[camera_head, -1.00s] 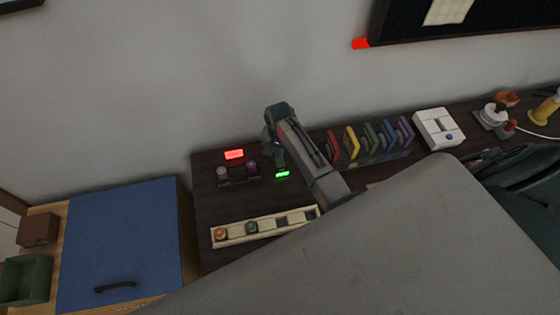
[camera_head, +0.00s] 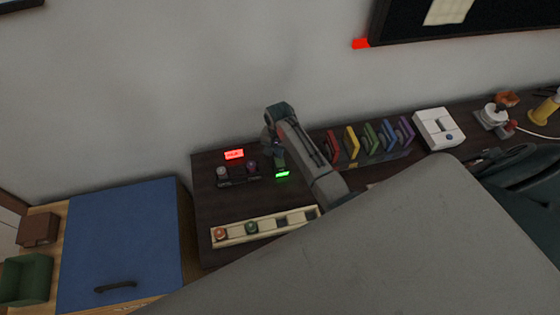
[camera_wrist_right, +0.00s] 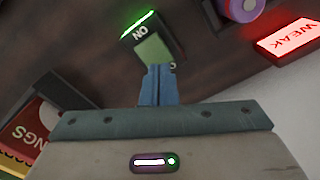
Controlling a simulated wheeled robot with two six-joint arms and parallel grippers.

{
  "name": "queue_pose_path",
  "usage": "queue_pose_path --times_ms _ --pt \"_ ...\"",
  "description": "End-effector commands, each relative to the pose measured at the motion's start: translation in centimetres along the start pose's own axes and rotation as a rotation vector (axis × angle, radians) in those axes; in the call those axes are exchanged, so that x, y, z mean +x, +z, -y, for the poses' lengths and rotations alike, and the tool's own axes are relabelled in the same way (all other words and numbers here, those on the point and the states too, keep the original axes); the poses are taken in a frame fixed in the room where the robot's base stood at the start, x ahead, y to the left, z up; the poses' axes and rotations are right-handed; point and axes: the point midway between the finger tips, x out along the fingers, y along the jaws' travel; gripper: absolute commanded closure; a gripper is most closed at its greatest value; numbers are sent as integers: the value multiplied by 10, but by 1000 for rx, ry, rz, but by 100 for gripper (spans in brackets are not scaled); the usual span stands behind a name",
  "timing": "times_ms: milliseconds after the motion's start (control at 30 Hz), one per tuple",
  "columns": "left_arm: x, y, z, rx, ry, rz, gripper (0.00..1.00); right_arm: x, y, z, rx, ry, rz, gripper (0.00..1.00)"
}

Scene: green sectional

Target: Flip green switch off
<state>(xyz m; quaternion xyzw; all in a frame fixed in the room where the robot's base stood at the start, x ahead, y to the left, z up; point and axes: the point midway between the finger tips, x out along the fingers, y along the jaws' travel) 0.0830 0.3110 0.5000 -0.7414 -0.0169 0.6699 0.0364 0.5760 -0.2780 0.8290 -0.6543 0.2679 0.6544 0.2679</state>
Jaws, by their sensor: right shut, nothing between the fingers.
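The green switch (camera_wrist_right: 153,48) shows at the top middle of the right wrist view, a green rocker in a dark housing with a lit green strip and the letters "ON". In the head view its bright green label (camera_head: 282,174) glows on the dark desk. My right gripper (camera_wrist_right: 159,70) is shut and empty, its blue-grey fingertips at the near edge of the green rocker. I cannot tell whether they touch it. In the head view the right gripper (camera_head: 278,158) hangs just above the switch and partly hides it. My left gripper is not in view.
A red lit sign (camera_head: 234,155) and a small dark stand (camera_head: 238,179) with knobs are left of the switch. Coloured upright pieces (camera_head: 370,140) stand close to the right of my arm. A cream tray (camera_head: 262,229) lies in front. A blue-topped cabinet (camera_head: 122,240) is at left.

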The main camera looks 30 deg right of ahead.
Motion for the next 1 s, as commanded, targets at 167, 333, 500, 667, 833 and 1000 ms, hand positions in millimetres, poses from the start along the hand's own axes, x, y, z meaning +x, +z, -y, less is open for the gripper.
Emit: queue_pose_path --times_ms 167,333,500,667,833,1000 --pt "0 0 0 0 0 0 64 0 0 0 0 0 0 100" --pt "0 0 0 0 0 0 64 0 0 0 0 0 0 100" --pt "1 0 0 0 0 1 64 1 0 0 0 0 0 100" --pt "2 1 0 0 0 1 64 3 0 0 0 0 0 100" --pt "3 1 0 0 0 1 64 6 0 0 0 0 0 100" --pt "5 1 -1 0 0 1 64 9 0 0 0 0 0 100"
